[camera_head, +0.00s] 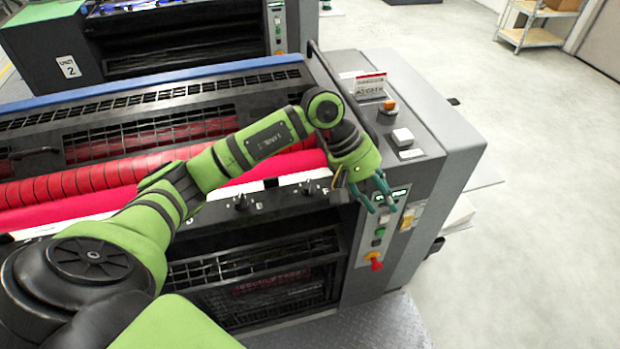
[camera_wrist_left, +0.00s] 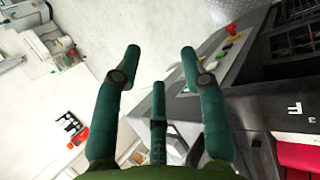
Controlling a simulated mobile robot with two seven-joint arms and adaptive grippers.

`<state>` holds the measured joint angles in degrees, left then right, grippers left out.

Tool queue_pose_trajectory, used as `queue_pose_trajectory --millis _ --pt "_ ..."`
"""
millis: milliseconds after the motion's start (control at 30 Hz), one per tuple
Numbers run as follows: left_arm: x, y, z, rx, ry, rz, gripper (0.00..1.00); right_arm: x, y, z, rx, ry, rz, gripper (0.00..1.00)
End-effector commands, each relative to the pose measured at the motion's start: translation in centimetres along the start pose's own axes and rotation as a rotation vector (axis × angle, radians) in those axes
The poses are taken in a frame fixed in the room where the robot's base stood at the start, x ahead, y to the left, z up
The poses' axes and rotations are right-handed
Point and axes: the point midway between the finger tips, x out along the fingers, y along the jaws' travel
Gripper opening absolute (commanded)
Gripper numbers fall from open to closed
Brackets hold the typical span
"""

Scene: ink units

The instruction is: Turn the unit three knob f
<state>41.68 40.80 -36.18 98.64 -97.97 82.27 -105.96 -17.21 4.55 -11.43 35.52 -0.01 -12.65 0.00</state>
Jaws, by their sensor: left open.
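Unit three is the press with red rollers (camera_head: 90,185) in front of me. Small dark knobs stand along its front ledge, one left of centre (camera_head: 240,202) and one farther right (camera_head: 308,187). Their letters are too small to read here. In the left wrist view a white label marked F (camera_wrist_left: 295,108) shows at the right; I cannot make out its knob, and my wrist hides part of the ledge's right end. My left gripper (camera_head: 378,198) is open and empty in front of the control panel, right of the ledge. The fingers also show spread in the wrist view (camera_wrist_left: 160,65).
The panel has a small display (camera_head: 397,194), a green button (camera_head: 380,232) and a red knob (camera_head: 376,263). Unit two (camera_head: 68,68) stands behind. Open floor lies right.

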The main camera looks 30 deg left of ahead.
Motion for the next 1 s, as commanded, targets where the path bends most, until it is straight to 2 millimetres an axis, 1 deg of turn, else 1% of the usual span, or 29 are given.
queue_pose_trajectory --millis 33,67,100,133,200,233,300,367,467,733,900,1000 --pt "-2.0 -1.9 -2.3 0.065 0.075 -0.122 0.42 0.0 0.0 0.0 0.000 -0.001 0.000 0.40" --pt "-3.1 -3.1 -3.4 0.098 0.108 -0.195 0.42 0.0 0.0 0.0 0.000 -0.001 0.000 0.40" --pt "-4.6 -4.6 -4.6 0.132 0.145 -0.284 0.42 0.0 0.0 0.0 0.000 -0.001 0.000 0.40" --pt "-5.7 -5.5 -5.4 0.151 0.166 -0.345 0.42 0.0 0.0 0.0 0.000 -0.001 0.000 0.40" --pt "-8.1 -7.3 -6.7 0.179 0.202 -0.459 0.42 0.0 0.0 0.0 0.000 -0.001 0.000 0.40" --pt "-8.9 -7.9 -7.1 0.185 0.212 -0.497 0.42 0.0 0.0 0.0 0.000 -0.001 0.000 0.40" --pt "-10.3 -8.8 -7.6 0.196 0.225 -0.562 0.42 -0.1 0.0 0.0 0.000 -0.001 0.000 0.40" --pt "-10.8 -9.4 -7.8 0.199 0.228 -0.593 0.42 -0.2 0.0 0.0 0.000 -0.001 0.000 0.40" --pt "-10.6 -10.1 -8.1 0.200 0.226 -0.611 0.42 -0.8 0.0 0.0 0.000 -0.001 0.000 0.40" --pt "-7.3 -12.2 -9.1 0.199 0.224 -0.608 0.42 -2.8 0.0 -0.2 0.000 0.000 0.000 0.40" --pt "-5.9 -13.0 -9.6 0.200 0.228 -0.606 0.42 -3.4 0.0 -0.3 0.000 0.000 0.000 0.40" --pt "-5.6 -13.2 -9.7 0.201 0.228 -0.605 0.42 -3.4 0.0 -0.3 0.000 0.000 0.000 0.40"
